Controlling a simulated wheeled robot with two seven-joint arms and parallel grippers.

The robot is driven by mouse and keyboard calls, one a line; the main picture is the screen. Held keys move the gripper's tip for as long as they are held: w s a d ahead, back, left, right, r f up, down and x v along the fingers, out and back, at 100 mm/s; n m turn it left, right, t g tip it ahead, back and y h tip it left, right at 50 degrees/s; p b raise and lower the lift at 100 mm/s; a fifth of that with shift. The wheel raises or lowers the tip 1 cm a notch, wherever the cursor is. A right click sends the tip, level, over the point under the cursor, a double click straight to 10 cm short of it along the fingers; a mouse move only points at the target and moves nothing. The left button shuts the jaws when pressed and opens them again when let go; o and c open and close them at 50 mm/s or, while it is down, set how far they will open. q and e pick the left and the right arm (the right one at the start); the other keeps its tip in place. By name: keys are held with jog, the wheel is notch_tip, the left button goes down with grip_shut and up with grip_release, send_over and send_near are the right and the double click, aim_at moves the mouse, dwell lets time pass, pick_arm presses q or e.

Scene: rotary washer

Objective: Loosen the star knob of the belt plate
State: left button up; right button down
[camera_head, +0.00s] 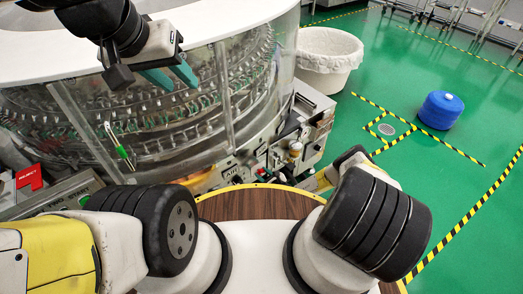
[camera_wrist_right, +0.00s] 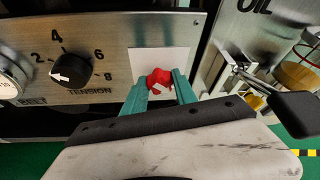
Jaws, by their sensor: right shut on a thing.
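The red star knob (camera_wrist_right: 158,77) sits in front of a white patch on the metal belt plate (camera_wrist_right: 125,28) in the right wrist view. The teal fingers of my right gripper (camera_wrist_right: 159,88) are on either side of the knob and shut on it. In the head view the right gripper and the knob are not clearly visible. My left gripper (camera_head: 170,78) is up at the top left of the head view, in front of the clear drum wall. Its two teal fingers are apart with nothing seen between them.
Left of the knob are a black tension dial (camera_wrist_right: 72,70) and a silver knob (camera_wrist_right: 8,82). An oil unit with a lever (camera_wrist_right: 240,70) stands right. The clear drum (camera_head: 200,95) fills the head view's left. A white bin (camera_head: 325,58) and blue drum (camera_head: 440,109) stand beyond.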

jog(key=shift+n, duration=0.3)
dwell(0.4)
jog(key=c, duration=1)
grip_release()
jog(key=v, duration=0.7)
jog(key=shift+s, duration=0.4)
jog(key=shift+s+d+r, duration=0.1)
jog(key=shift+d, duration=0.1)
